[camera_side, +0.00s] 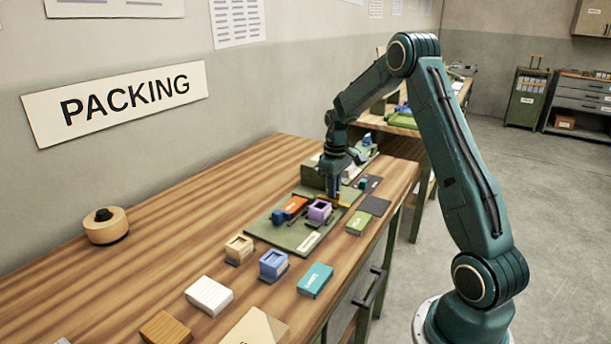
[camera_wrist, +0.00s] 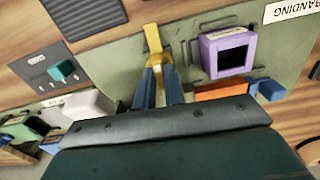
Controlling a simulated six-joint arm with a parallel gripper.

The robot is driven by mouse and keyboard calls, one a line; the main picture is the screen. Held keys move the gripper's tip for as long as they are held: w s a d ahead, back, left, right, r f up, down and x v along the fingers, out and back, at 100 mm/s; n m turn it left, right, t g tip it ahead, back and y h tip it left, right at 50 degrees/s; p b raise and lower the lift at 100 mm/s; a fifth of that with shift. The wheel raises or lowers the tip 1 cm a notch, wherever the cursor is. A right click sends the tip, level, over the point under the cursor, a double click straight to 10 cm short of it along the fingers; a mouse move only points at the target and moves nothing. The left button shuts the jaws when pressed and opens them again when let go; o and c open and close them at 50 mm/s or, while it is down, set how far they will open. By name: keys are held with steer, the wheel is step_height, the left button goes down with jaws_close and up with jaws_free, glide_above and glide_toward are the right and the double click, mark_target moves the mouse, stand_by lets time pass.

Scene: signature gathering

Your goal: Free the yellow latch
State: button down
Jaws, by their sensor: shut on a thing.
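The yellow latch (camera_wrist: 153,38) stands out in the wrist view as a short yellow bar over the green board (camera_wrist: 122,52). My gripper (camera_wrist: 163,80) has its two blue-grey fingers closed around the lower end of the latch. In the side view my gripper (camera_side: 334,190) points down at the board (camera_side: 283,235), and the yellow latch (camera_side: 344,204) shows beside the fingertips. I cannot tell whether the latch is still fixed to the board.
A purple open box (camera_side: 320,211) and an orange block (camera_side: 294,205) sit on the board close to my gripper. A dark panel with a teal knob (camera_wrist: 62,70) lies to the left in the wrist view. Several small boxes stand on the wooden table (camera_side: 130,262) toward the front.

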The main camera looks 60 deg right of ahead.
steer(key=shift+r+n, duration=0.1)
steer(key=shift+n, duration=0.3)
steer(key=c, duration=1.5)
jaws_free()
steer(key=shift+r, duration=0.1)
step_height(320, 180, up, 14)
steer(key=shift+f, duration=0.2)
